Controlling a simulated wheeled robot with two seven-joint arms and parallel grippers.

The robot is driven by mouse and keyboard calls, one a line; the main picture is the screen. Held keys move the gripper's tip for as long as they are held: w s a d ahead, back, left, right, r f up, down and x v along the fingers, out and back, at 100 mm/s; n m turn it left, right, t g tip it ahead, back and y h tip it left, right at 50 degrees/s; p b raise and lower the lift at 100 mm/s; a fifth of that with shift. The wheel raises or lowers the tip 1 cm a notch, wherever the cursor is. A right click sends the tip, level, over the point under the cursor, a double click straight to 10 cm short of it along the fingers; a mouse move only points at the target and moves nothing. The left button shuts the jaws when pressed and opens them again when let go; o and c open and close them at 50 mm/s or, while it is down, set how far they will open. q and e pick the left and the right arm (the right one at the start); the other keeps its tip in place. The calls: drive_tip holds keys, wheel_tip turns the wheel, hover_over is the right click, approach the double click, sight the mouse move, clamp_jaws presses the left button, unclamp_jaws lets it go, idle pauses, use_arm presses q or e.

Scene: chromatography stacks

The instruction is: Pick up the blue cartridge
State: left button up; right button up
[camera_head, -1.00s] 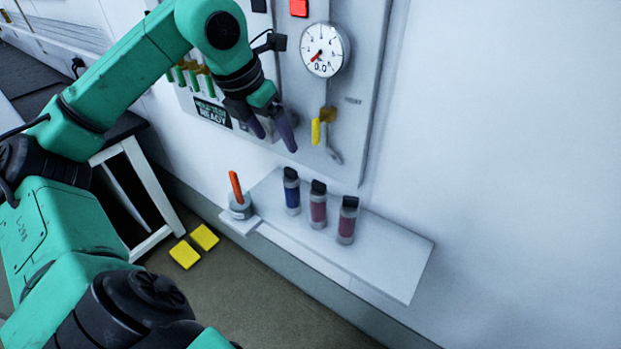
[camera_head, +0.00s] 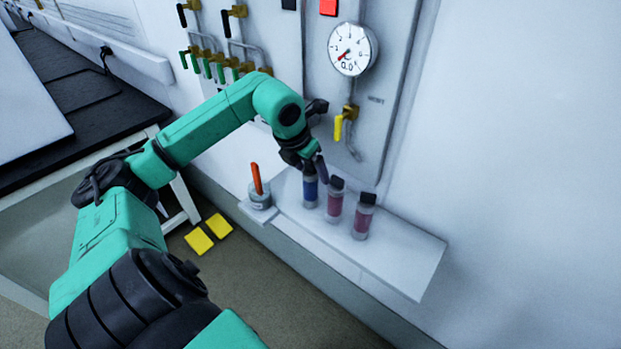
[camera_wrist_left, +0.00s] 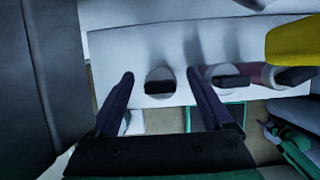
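The blue cartridge (camera_head: 310,190) stands upright on the white shelf, leftmost of three cartridges, with a dark cap. My left gripper (camera_head: 315,166) is just above it, pointing down, and partly hides its top. In the left wrist view the gripper (camera_wrist_left: 163,90) is open, its two dark fingers apart. The cap of the blue cartridge (camera_wrist_left: 160,87) lies in the gap between them. I see no contact. My right gripper is not in view.
Two reddish cartridges (camera_head: 335,202) (camera_head: 363,217) stand close on the right. An orange-handled object (camera_head: 257,182) stands on the left. A yellow valve handle (camera_head: 338,127) sticks out above. The shelf (camera_head: 410,258) is clear at its right end.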

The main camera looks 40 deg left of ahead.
use_arm(q)
clamp_jaws()
drive_tip(key=shift+r, duration=0.1)
idle(1.2)
